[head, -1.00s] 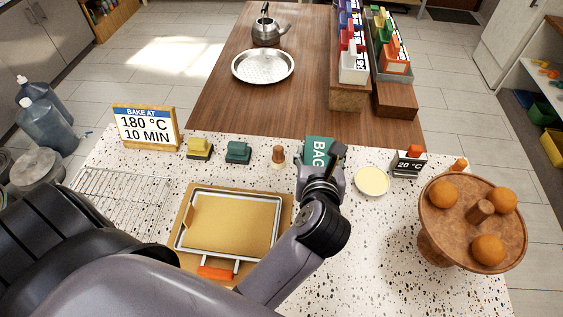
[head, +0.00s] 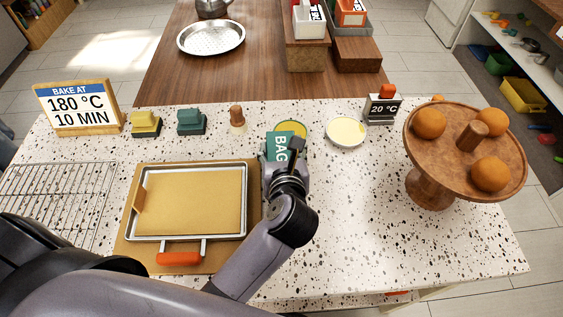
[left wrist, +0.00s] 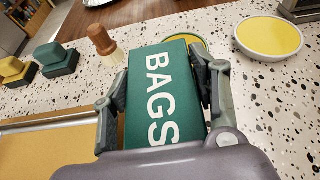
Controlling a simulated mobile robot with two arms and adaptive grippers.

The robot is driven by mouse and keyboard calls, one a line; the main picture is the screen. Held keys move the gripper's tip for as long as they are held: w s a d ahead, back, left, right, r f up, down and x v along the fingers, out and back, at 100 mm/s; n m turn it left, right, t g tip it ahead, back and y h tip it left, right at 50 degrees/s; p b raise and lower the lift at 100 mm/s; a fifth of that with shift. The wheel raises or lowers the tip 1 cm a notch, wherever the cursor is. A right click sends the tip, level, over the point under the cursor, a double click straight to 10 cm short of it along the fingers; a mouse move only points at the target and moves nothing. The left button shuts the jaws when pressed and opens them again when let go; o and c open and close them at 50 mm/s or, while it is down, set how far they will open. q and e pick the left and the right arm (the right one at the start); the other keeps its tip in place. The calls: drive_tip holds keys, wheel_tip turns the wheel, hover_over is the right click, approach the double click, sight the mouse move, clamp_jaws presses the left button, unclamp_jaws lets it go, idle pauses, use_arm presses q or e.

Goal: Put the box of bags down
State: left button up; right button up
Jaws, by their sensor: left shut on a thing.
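The green box of bags (head: 279,147), lettered "BAGS" in white, is held in my left gripper (head: 287,163) over the speckled counter. In the left wrist view the box (left wrist: 163,100) fills the space between the two fingers of my left gripper (left wrist: 165,92), which press on its sides. Whether its underside touches the counter is hidden. Just behind the box lies a yellow disc with a dark rim (head: 296,128), partly covered by it. My right gripper is not in view.
The speckled counter (head: 340,220) is clear to the right of my arm. A baking tray (head: 190,237) on a board lies left.

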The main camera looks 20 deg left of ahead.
use_arm(q)
wheel_tip(320, 180, down, 4)
drive_tip(key=b, duration=0.2)
drive_tip(key=shift+r+b, duration=0.15)
drive_tip(key=shift+b, duration=0.2)
drive_tip(key=shift+r, duration=0.1)
drive_tip(key=o, duration=1.3)
